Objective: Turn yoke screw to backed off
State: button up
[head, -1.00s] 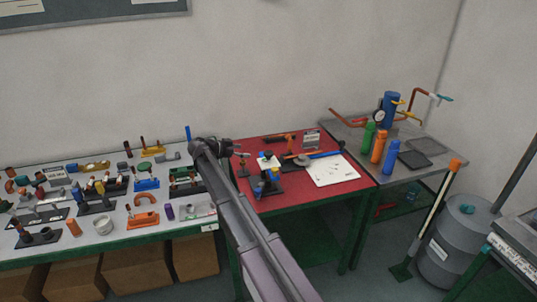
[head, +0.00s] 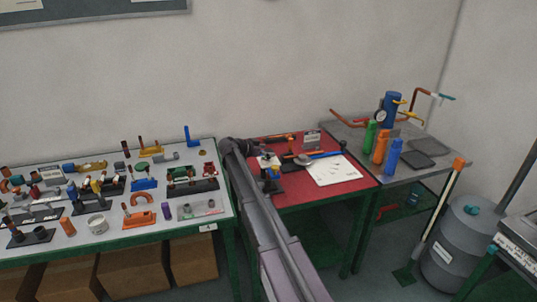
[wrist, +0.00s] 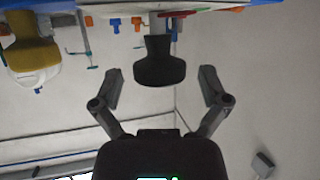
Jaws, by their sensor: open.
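My gripper (wrist: 161,72) is open in the wrist view, with one dark finger on each side. A dark, flared, knob-like piece (wrist: 159,66) shows between the fingers, with no visible contact. I cannot tell whether it is the yoke screw. In the head view my arm reaches up to the left edge of the red table, and the gripper itself cannot be made out. A small dark fixture with blue and yellow parts (head: 271,174) stands on the red table just right of my arm. No yoke screw can be identified there.
The red table (head: 300,193) also holds a white sheet (head: 333,170) and tools. The white table (head: 150,228) at left is crowded with parts. A grey bench (head: 432,171) at right carries green, orange and blue bottles. A grey drum (head: 455,250) stands on the floor at right.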

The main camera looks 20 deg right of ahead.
jog(key=shift+d, duration=0.25)
jog(key=c, duration=1.1)
jog(key=shift+c, duration=0.2)
jog(key=shift+n+t, duration=0.3)
jog(key=shift+t, duration=0.1)
jog(key=shift+s+n+t+y, duration=0.15)
jog(key=shift+n+t+y, duration=0.35)
jog(key=shift+n+t, duration=0.3)
jog(key=n+t+y, duration=0.1)
jog(key=n+t, duration=0.1)
jog(key=shift+t, duration=0.4)
jog(key=n+t+y, duration=0.3)
jog(key=n+y, duration=0.2)
jog(key=shift+n+t, duration=0.4)
jog(key=shift+w+n+y, duration=0.2)
jog(key=shift+n+y, duration=0.1)
jog(key=shift+y, duration=0.2)
